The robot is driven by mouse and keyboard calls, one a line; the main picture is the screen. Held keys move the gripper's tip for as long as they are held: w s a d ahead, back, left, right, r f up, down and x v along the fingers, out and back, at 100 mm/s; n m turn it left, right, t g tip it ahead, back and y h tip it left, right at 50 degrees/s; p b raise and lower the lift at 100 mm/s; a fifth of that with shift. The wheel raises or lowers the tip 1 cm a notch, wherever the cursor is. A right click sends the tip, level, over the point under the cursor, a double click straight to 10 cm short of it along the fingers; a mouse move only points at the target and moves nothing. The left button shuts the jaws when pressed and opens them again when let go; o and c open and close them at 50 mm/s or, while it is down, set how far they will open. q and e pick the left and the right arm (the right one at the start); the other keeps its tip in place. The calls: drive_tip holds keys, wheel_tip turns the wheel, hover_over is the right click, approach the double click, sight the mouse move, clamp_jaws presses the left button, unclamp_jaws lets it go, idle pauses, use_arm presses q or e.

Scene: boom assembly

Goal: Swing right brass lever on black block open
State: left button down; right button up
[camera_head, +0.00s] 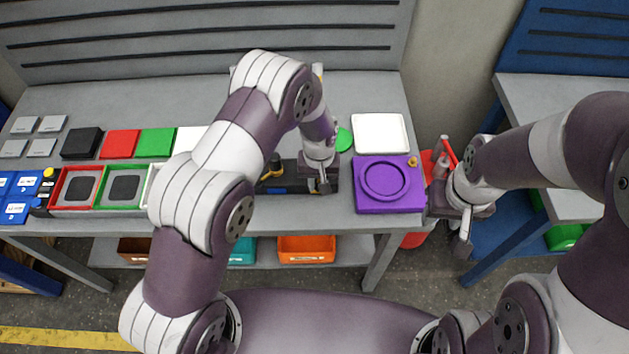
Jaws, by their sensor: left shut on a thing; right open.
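The black block (297,186) lies near the front edge of the grey table, with a blue part low on its front. A brass lever (273,166) shows on its left part. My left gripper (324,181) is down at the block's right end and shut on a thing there. That is where the right brass lever sits, but the gripper and wrist hide it, so its angle cannot be told. My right gripper (463,222) is open and apart from the block, off the table's right edge.
A purple block with a round ring (384,203) stands just right of my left gripper. Behind it lie a white tray (380,133) and a green disc (344,139). Red and green framed trays (121,204) and coloured plates fill the left side. A red object (447,150) is by my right gripper.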

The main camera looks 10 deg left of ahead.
use_arm(q)
drive_tip(key=shift+w+d+n+b, duration=0.2)
drive_tip(key=shift+d+n+b, duration=0.5)
drive_tip(key=shift+n, duration=0.5)
drive_tip(key=shift+w+d+n+b, duration=0.3)
drive_tip(key=shift+d+n+b, duration=0.4)
drive_tip(key=shift+n, duration=0.7)
drive_tip(key=shift+w+d+r+n+b, duration=0.1)
drive_tip(key=shift+w+d+n+b, duration=0.15)
drive_tip(key=shift+n, duration=0.35)
drive_tip(key=shift+w+d+n+b, duration=0.15)
drive_tip(key=shift+d+n+b, duration=0.15)
drive_tip(key=shift+n, duration=0.3)
drive_tip(key=shift+w+d+n+b, duration=0.2)
drive_tip(key=shift+w+n+b, duration=0.1)
drive_tip(key=shift+n, duration=0.4)
drive_tip(key=shift+w+d+r+n, duration=0.1)
drive_tip(key=shift+w+d+n, duration=0.05)
drive_tip(key=shift+n, duration=0.25)
drive_tip(key=c, duration=1)
unclamp_jaws()
drive_tip(key=shift+c, duration=0.2)
drive_tip(key=shift+o, duration=0.3)
drive_tip(key=shift+s, duration=0.2)
